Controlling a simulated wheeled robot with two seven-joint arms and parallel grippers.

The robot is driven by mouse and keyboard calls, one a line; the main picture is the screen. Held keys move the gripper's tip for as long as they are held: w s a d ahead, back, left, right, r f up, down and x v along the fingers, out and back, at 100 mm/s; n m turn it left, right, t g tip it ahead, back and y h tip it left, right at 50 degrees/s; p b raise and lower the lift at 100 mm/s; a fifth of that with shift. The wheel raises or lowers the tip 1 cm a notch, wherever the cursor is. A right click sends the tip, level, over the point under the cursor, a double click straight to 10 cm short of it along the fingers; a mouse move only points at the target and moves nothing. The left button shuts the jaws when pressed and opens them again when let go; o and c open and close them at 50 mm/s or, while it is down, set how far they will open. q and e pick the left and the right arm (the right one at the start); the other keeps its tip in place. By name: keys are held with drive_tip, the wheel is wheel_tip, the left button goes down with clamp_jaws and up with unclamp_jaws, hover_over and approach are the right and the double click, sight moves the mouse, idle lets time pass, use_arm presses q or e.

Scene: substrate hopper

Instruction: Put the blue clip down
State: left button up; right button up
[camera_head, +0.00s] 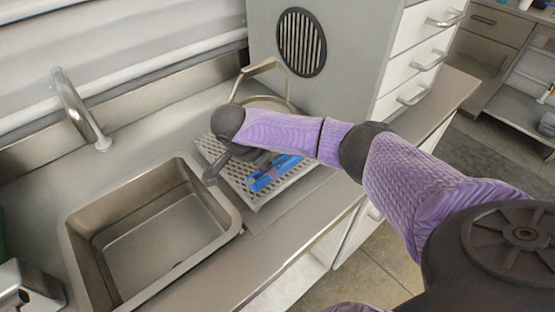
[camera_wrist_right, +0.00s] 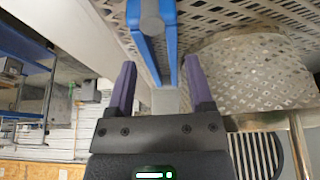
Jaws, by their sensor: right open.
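The blue clip (camera_head: 276,173) lies on the perforated metal tray (camera_head: 256,199) beside the sink, partly covered by my right arm and hand. In the right wrist view the blue clip (camera_wrist_right: 138,14) shows two long blue arms and a grey round part, ahead of my right gripper. My right gripper (camera_wrist_right: 160,75) is open, with its two purple fingers apart on either side of the clip's near end. I cannot tell whether a finger touches the clip. My left gripper is not in view.
A steel sink (camera_head: 150,240) lies left of the tray, with a tap (camera_head: 80,110) behind it. A grey cabinet with a round vent (camera_head: 301,42) stands behind the tray. A bent metal handle (camera_head: 255,70) rises at the tray's back. The counter's front strip is clear.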

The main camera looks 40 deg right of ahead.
drive_tip(key=x, duration=0.2)
drive_tip(key=shift+d+f, duration=0.1)
drive_tip(key=shift+f, duration=0.15)
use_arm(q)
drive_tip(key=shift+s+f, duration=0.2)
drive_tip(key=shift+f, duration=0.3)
use_arm(e)
drive_tip(key=shift+r, duration=0.1)
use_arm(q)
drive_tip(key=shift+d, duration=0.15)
use_arm(e)
clamp_jaws()
